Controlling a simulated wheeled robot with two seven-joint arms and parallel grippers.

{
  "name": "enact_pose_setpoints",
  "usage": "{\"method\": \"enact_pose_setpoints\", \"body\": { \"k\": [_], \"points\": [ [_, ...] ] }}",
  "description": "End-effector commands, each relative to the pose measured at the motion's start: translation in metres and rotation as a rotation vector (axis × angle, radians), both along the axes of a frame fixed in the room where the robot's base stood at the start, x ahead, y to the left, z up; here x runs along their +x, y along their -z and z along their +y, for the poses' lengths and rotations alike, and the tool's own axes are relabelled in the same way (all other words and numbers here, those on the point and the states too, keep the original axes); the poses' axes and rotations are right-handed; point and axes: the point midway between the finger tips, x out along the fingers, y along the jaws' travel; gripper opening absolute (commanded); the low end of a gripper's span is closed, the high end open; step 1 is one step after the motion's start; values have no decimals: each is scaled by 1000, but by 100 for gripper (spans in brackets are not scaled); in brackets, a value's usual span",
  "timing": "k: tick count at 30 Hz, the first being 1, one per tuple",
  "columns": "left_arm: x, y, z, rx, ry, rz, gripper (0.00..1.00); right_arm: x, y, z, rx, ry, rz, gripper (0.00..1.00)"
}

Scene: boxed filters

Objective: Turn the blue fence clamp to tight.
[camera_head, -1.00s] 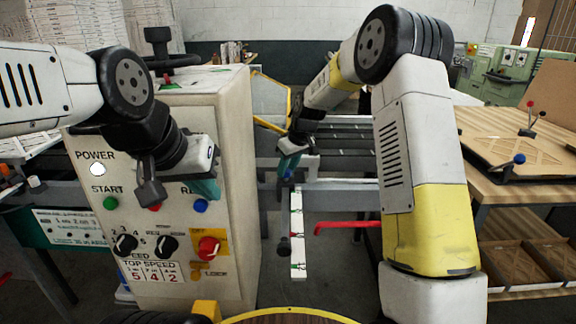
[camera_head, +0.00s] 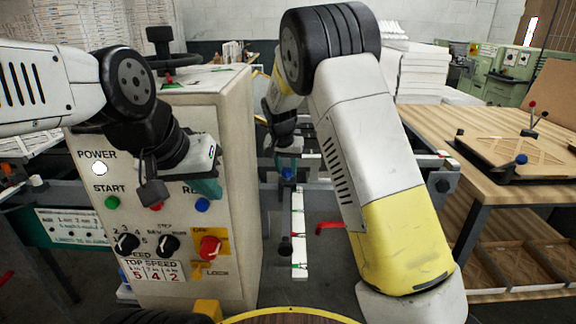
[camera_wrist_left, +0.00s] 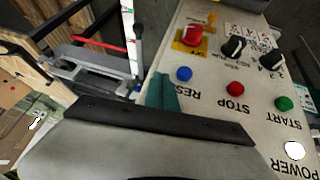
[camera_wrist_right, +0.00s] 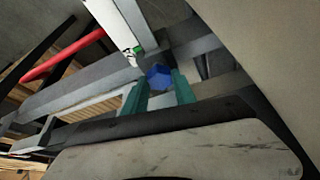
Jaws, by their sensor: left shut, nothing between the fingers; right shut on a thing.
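The blue fence clamp (camera_wrist_right: 158,76) is a small blue knob on the grey fence rail beside a white scale strip. In the right wrist view it sits between the teal fingertips of my right gripper (camera_wrist_right: 158,90), which is shut on it. In the head view the clamp (camera_head: 288,174) shows just under my right gripper (camera_head: 287,165), partly covered by the fingers. I cannot read its turn angle. My left gripper (camera_head: 208,188) is shut and empty in front of the control panel; its teal fingers also show in the left wrist view (camera_wrist_left: 162,93).
The control cabinet (camera_head: 240,150) stands left of the clamp, with a blue button (camera_head: 201,205) and a red knob (camera_head: 209,247). A red handle (camera_head: 335,226) sits right of the white strip. A wooden table (camera_head: 440,125) stands at the right.

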Motion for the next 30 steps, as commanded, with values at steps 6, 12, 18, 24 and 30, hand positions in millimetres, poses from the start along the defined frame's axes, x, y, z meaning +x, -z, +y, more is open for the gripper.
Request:
{"method": "enact_pose_setpoints", "body": {
  "k": [6, 12, 18, 24, 30],
  "points": [
    [0, 0, 0, 0, 0, 0, 0, 1, -1, 2, 1, 125, -2, 0],
    [0, 0, 0, 0, 0, 0, 0, 1, 0, 2, 1, 192, -1, 0],
    [0, 0, 0, 0, 0, 0, 0, 1, -1, 2, 1, 217, 0, 0],
    [0, 0, 0, 0, 0, 0, 0, 1, 0, 2, 2, 220, -1, 0],
    [0, 0, 0, 0, 0, 0, 0, 1, 0, 2, 2, 219, 0, 38]
  ]
}}
